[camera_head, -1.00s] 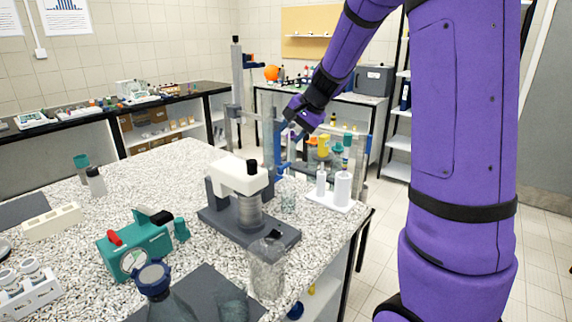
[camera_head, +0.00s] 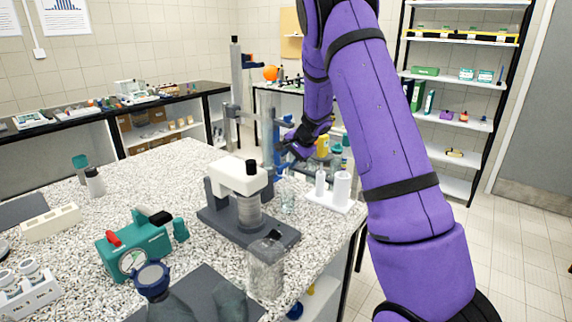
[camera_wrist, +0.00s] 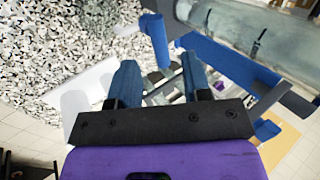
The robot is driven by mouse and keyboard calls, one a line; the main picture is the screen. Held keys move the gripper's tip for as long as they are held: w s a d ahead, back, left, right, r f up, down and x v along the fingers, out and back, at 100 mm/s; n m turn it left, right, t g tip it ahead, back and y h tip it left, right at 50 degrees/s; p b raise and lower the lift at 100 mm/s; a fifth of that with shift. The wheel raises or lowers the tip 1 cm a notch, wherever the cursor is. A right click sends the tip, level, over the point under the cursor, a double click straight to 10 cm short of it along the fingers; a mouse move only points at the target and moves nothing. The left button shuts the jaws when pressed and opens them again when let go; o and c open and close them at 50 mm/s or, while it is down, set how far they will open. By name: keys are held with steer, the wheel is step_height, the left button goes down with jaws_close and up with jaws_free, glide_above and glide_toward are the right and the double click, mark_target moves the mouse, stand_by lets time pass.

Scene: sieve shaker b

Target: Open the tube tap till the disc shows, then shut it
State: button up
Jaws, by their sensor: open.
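A tall clear tube (camera_head: 267,118) stands upright past the far edge of the speckled bench. It also crosses the top right of the wrist view (camera_wrist: 235,28), with a blue fitting (camera_wrist: 225,62) along it. A blue lever-like piece (camera_wrist: 155,38) shows just beyond my fingertips; it looks like the tap's handle. My gripper (camera_wrist: 158,68) is open, its two blue fingers apart with nothing clearly held between them. In the head view, my gripper (camera_head: 284,152) is close beside the tube's lower part. Contact with the tap cannot be told. No disc can be made out.
A white-topped grey shaker (camera_head: 240,178) stands on the bench in front of the tube. A white stand with cylinders (camera_head: 340,190) is at the bench's right edge, below my arm. A glass jar (camera_head: 266,268) and a teal device (camera_head: 135,248) stand nearer.

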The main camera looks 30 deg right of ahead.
mark_target(285, 167)
steer(key=shift+x, duration=1.65)
jaws_close()
steer(key=shift+s+a+m+h, duration=0.1)
steer(key=shift+s+m+h, duration=0.1)
steer(key=shift+m+h, duration=0.75)
steer(key=shift+s+a+m+h, duration=0.15)
steer(key=shift+m+h, duration=0.3)
steer(key=shift+m, duration=0.9)
steer(key=shift+d, duration=0.1)
jaws_free()
steer(key=shift+s, duration=0.1)
steer(key=v, duration=1)
steer(key=shift+s+r, duration=0.25)
steer(key=shift+s, duration=0.05)
